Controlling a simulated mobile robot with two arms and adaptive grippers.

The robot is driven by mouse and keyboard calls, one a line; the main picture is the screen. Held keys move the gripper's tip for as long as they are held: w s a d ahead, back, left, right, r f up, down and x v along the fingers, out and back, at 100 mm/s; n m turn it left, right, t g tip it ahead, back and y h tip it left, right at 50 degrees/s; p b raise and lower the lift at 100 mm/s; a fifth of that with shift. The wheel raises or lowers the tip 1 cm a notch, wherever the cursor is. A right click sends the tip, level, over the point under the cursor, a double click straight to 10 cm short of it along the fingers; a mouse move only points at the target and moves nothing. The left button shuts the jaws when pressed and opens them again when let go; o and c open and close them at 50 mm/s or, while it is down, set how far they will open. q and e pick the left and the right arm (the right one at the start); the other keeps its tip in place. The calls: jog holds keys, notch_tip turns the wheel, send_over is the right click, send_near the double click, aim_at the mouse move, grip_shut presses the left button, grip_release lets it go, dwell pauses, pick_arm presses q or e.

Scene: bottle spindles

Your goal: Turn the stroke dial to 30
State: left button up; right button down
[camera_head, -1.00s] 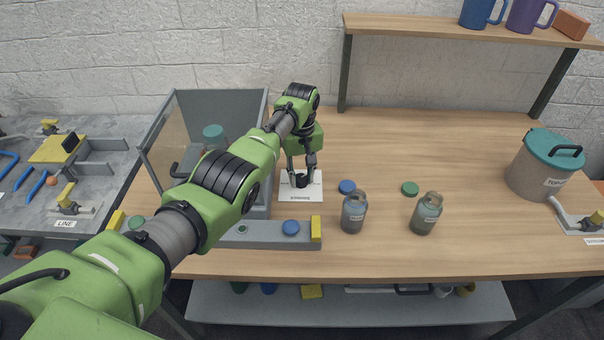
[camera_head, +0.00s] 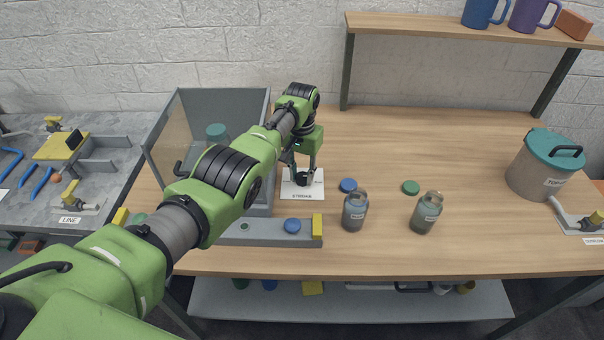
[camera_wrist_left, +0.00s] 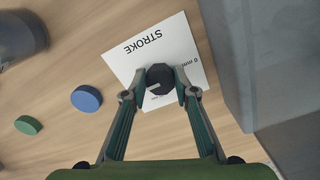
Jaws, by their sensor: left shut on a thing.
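The stroke dial is a black knob (camera_wrist_left: 160,79) on a white card marked STROKE (camera_wrist_left: 160,47), seen in the left wrist view. In the head view the card (camera_head: 290,190) lies on the wooden bench beside the grey-framed enclosure. My left gripper (camera_wrist_left: 161,88) is shut on the knob, one finger on each side; in the head view the gripper (camera_head: 303,178) reaches down onto it. A light pointer mark shows on the knob, and "0 mm" is printed on the card beside it. Other scale figures are hidden or too small to read. My right gripper is out of view.
The clear-panelled enclosure (camera_head: 268,150) stands close left of the dial. A lidded pot (camera_head: 537,175) stands at the far right. The bench behind the caps is clear.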

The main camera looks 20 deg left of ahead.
aim_at(302, 177)
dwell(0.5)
pick_arm(q)
jog(key=o, duration=1.1)
jog(key=shift+r, duration=0.1)
notch_tip(302, 177, up, 12)
jog(key=shift+f, duration=0.1)
